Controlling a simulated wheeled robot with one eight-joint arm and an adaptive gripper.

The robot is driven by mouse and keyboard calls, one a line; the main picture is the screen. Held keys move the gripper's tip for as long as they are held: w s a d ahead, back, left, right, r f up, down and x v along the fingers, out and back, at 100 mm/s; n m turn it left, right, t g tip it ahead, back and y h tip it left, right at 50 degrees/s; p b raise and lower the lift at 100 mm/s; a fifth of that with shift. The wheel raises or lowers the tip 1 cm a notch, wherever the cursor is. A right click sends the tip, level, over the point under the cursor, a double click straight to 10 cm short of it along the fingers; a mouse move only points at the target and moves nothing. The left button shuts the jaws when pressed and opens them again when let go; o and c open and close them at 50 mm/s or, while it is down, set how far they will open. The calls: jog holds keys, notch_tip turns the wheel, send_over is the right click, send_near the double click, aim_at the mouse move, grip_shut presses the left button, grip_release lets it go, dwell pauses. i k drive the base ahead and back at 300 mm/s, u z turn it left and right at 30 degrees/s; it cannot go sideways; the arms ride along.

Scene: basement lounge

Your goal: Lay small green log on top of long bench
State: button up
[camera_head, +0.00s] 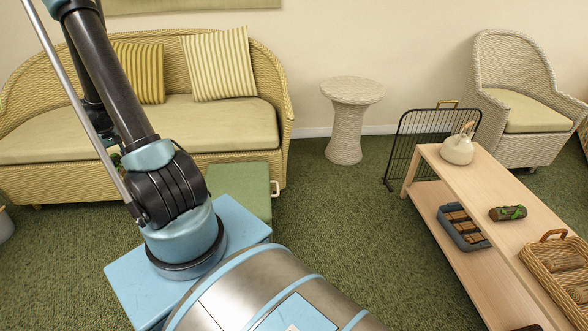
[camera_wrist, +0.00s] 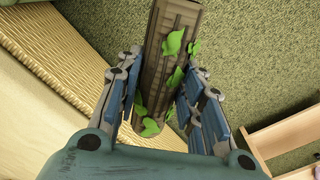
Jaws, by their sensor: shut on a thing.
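My gripper (camera_wrist: 165,100) is shut on a small green log (camera_wrist: 178,45), brown and bark-like with bright green leaves, in the wrist view. The log lies lengthwise between the fingers, its far end extending past them. In the head view my gripper is hidden behind my arm; only a bit of green shows beside the arm, by the sofa. The long bench (camera_head: 462,179), pale wood with a lower shelf, stands at the right of the head view, well away from my arm. Another dark log with green patches (camera_head: 508,213) lies on its top.
The bench top also holds a cream kettle (camera_head: 458,150) and a wicker basket (camera_head: 562,262). A grey-blue tray (camera_head: 463,228) sits on its shelf. A black wire rack (camera_head: 415,140) stands behind its far end.

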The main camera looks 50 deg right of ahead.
aim_at(483, 191)
jog(key=z, duration=0.25)
jog(key=i, duration=0.1)
jog(key=z, duration=2.55)
jog(key=i, duration=0.5)
jog(key=u, duration=0.2)
jog(key=k, duration=0.85)
jog(key=z, duration=0.15)
jog(key=i, duration=0.6)
jog(key=z, duration=0.05)
